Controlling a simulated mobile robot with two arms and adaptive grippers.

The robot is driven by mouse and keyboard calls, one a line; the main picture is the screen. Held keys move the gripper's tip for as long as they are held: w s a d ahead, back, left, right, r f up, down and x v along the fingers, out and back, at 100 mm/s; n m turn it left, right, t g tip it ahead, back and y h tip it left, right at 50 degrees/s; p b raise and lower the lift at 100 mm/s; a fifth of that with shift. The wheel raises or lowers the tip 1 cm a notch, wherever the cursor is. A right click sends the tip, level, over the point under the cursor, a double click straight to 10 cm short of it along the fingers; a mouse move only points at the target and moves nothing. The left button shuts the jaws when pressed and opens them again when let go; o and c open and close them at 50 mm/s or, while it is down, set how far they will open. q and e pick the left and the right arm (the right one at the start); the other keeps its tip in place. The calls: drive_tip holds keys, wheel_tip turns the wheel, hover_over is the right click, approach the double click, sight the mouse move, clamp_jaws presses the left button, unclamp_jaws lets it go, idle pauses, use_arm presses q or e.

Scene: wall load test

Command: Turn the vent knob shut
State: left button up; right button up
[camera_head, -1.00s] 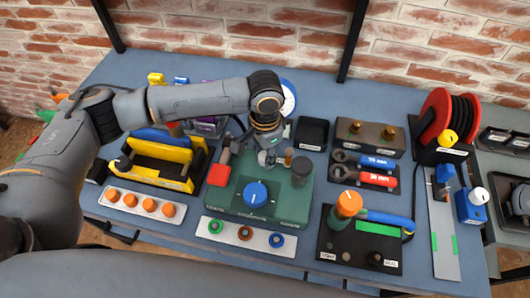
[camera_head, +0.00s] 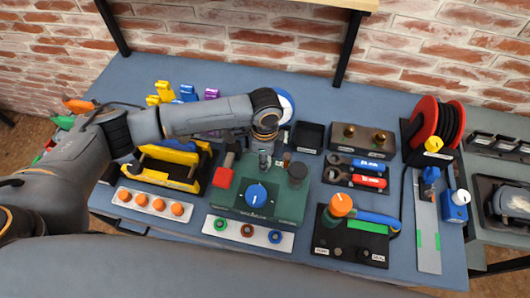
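A green unit (camera_head: 227,201) stands at the middle of the blue table. It carries a large blue knob (camera_head: 256,195) with a white mark on top, a red block (camera_head: 222,178) at its left and a dark cylinder (camera_head: 297,173) at its right. I cannot read which knob is labelled vent. My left gripper (camera_head: 265,163) points down over the back of the green unit, behind the blue knob and apart from it. Its fingertips are small and dark, and whether they are open or closed on anything is unclear. My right gripper is not in view.
A black panel with an orange knob (camera_head: 341,204) is at right. A yellow-handled holder (camera_head: 165,181) is at left. A black tray (camera_head: 308,137) stands behind, a red reel (camera_head: 421,122) far right.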

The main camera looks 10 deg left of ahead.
use_arm(q)
drive_tip(key=m+p, duration=0.1)
drive_tip(key=m, duration=0.3)
drive_tip(key=shift+r+m+p, duration=0.1)
drive_tip(key=shift+m+p, duration=0.2)
drive_tip(key=shift+p, duration=0.1)
drive_tip(key=m+p, duration=0.1)
drive_tip(key=m, duration=0.3)
drive_tip(key=shift+m, duration=0.4)
drive_tip(key=o, duration=1.1)
drive_tip(key=shift+o, duration=0.2)
wheel_tip(320, 180, up, 12)
